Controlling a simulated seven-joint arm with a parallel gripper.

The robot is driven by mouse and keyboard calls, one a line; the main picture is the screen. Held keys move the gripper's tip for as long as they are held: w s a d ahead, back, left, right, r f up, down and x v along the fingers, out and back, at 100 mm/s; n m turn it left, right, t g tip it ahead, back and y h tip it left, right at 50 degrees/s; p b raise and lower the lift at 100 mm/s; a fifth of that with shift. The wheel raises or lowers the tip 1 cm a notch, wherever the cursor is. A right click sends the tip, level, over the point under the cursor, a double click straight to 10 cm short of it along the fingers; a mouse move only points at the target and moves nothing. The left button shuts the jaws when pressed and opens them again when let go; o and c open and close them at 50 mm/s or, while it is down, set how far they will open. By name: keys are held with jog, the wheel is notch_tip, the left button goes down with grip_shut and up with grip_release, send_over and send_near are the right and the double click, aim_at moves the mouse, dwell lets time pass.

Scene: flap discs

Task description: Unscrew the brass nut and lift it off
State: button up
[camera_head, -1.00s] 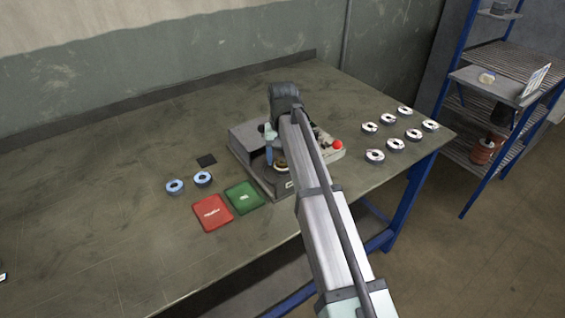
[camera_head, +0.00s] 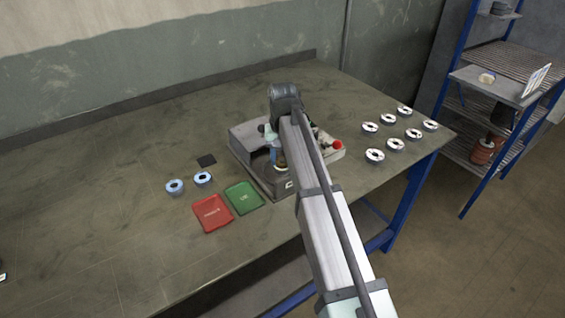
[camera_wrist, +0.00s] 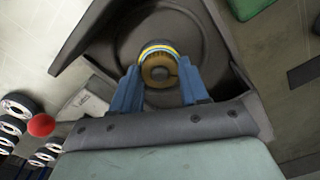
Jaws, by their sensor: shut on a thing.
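The brass nut (camera_wrist: 158,74) shows in the wrist view, round and golden, with a yellow and blue striped band at its far edge. It sits over the dark round recess of the grey machine (camera_wrist: 205,45). My gripper (camera_wrist: 159,82) has its blue fingers on either side of the nut and is shut on it. In the head view the machine (camera_head: 243,135) stands on the bench, and my gripper (camera_head: 276,155) is over it. My arm hides much of the machine there, and the nut is hard to make out. I cannot tell how far the nut is unscrewed.
A red tray (camera_head: 212,214) and a green tray (camera_head: 244,198) lie left of the machine, near two blue-rimmed discs (camera_head: 175,187) and a black pad (camera_head: 206,160). Several white-rimmed discs (camera_head: 375,156) stand to the right. A red button (camera_head: 337,144) is on the machine's right side.

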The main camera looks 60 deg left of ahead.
jog(key=c, duration=0.4)
jog(key=n, duration=0.5)
jog(key=shift+n, duration=0.4)
jog(key=n, duration=0.5)
jog(key=shift+n, duration=0.6)
jog(key=n, duration=1.1)
jog(key=shift+r, duration=0.1)
jog(key=shift+r, duration=2.4)
